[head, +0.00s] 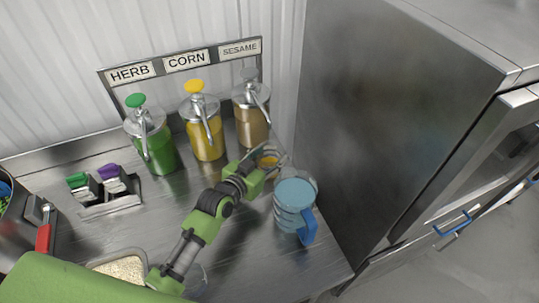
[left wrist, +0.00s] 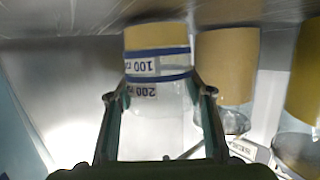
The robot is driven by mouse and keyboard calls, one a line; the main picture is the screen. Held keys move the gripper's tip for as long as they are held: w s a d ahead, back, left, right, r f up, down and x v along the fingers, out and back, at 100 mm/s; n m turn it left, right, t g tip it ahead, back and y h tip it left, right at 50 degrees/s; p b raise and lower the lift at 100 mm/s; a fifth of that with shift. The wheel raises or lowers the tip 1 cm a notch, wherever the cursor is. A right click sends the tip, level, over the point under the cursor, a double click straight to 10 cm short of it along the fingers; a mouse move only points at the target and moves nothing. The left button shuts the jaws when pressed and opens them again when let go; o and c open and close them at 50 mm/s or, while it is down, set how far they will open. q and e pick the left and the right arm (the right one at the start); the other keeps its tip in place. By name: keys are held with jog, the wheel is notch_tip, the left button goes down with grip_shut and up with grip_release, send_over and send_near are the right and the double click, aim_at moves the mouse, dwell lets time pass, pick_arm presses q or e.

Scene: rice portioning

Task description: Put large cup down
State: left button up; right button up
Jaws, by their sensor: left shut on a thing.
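The large cup (head: 268,159) is a clear measuring cup with blue bands and tan contents. My left gripper (head: 262,165) is shut around its side, right of the sesame dispenser's front. My right gripper is not in view.
A blue jug (head: 294,192) stands close to the right of the gripper. Herb (head: 158,150), corn (head: 206,140) and sesame (head: 252,125) dispensers stand behind. A steel cabinet (head: 380,100) rises at the right. A rice container (head: 142,259) and a holder (head: 112,207) are to the left.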

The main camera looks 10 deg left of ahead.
pick_arm(q)
jog(key=shift+f, duration=0.15)
jog(key=o, duration=1.2)
jog(key=shift+o, duration=0.2)
jog(key=shift+r, duration=0.25)
jog(key=shift+s+a, duration=0.15)
jog(key=shift+s, duration=0.15)
jog(key=b+v, duration=0.2)
jog(key=v, duration=0.9)
jog(key=shift+s, duration=0.2)
